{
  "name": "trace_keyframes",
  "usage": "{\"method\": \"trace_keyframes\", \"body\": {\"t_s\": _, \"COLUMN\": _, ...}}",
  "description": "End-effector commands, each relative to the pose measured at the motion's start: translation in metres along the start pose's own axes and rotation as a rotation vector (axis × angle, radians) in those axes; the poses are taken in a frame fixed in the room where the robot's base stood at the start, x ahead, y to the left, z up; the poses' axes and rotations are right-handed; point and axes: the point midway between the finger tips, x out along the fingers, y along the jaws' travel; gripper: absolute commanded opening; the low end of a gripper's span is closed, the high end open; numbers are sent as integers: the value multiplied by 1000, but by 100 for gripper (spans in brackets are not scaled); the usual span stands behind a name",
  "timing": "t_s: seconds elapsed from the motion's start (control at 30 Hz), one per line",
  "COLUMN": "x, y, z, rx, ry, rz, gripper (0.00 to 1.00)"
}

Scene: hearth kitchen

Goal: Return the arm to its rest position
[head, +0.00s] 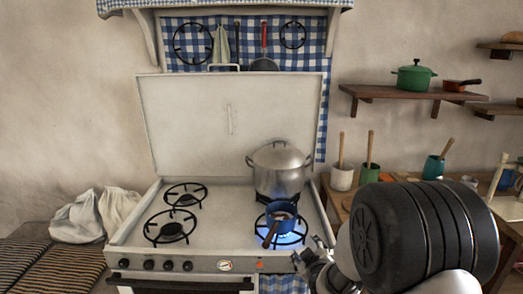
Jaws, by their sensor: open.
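My gripper (314,256) is at the lower middle of the head view, beside the front right edge of the stove. It is open, and nothing shows between its fingers. The dark, ribbed part of my arm fills the lower right and hides part of the wooden table. A small blue pot (281,212) with a brown handle stands on the front right burner, just up and left of my gripper. A blue flame shows under it.
A large lidded metal pot (279,170) stands on the rear right burner. The stove's (222,212) left burners are empty. Cups with wooden utensils, including a white one (342,177), stand on the table at right. A wall shelf (395,94) holds a green pot (413,76).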

Motion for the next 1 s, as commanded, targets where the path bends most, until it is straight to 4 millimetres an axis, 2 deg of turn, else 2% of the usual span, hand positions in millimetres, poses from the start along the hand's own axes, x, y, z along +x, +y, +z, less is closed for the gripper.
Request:
{"method": "trace_keyframes", "body": {"t_s": 0.03, "x": -20, "y": 10, "z": -12, "rx": 38, "ry": -20, "rz": -16, "gripper": 52}}
{"method": "trace_keyframes", "body": {"t_s": 0.1, "x": -46, "y": 16, "z": -20, "rx": 95, "ry": -69, "rz": -51, "gripper": 52}}
{"method": "trace_keyframes", "body": {"t_s": 0.17, "x": -72, "y": 20, "z": -24, "rx": 144, "ry": -112, "rz": -78, "gripper": 52}}
{"method": "trace_keyframes", "body": {"t_s": 0.3, "x": -136, "y": 24, "z": -28, "rx": 258, "ry": -216, "rz": -132, "gripper": 52}}
{"method": "trace_keyframes", "body": {"t_s": 0.47, "x": -218, "y": 18, "z": -20, "rx": 385, "ry": -346, "rz": -181, "gripper": 52}}
{"method": "trace_keyframes", "body": {"t_s": 0.6, "x": -291, "y": 4, "z": -2, "rx": 492, "ry": -464, "rz": -210, "gripper": 52}}
{"method": "trace_keyframes", "body": {"t_s": 0.7, "x": -336, "y": -8, "z": 13, "rx": 558, "ry": -543, "rz": -223, "gripper": 52}}
{"method": "trace_keyframes", "body": {"t_s": 0.83, "x": -378, "y": -22, "z": 30, "rx": 617, "ry": -622, "rz": -231, "gripper": 52}}
{"method": "trace_keyframes", "body": {"t_s": 0.9, "x": -391, "y": -27, "z": 37, "rx": 637, "ry": -649, "rz": -232, "gripper": 52}}
{"method": "trace_keyframes", "body": {"t_s": 1.0, "x": -401, "y": -31, "z": 42, "rx": 651, "ry": -671, "rz": -234, "gripper": 52}}
